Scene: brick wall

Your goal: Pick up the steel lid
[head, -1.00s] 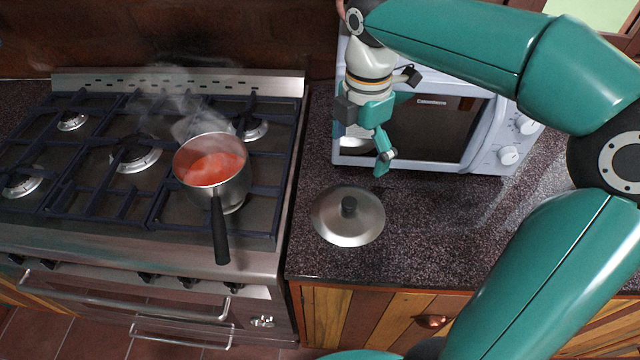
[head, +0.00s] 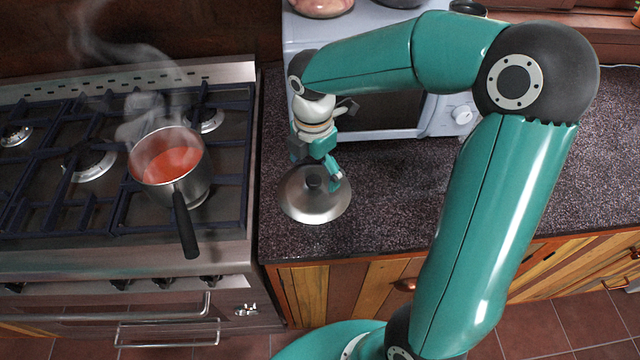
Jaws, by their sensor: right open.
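The steel lid (head: 318,207) lies flat on the dark speckled counter, with its black knob (head: 314,182) on top. My right gripper (head: 316,176) is open and points down over the lid. Its fingers are around or just above the knob, one teal finger showing on the right side. The other finger is partly hidden, and I cannot tell whether either touches the lid. My left gripper is not in view.
A steaming steel pot (head: 185,184) of red sauce stands on the gas stove (head: 100,215) left of the lid, its black handle pointing forward. A white microwave (head: 440,118) stands behind my right arm. The counter (head: 400,212) is clear right of the lid.

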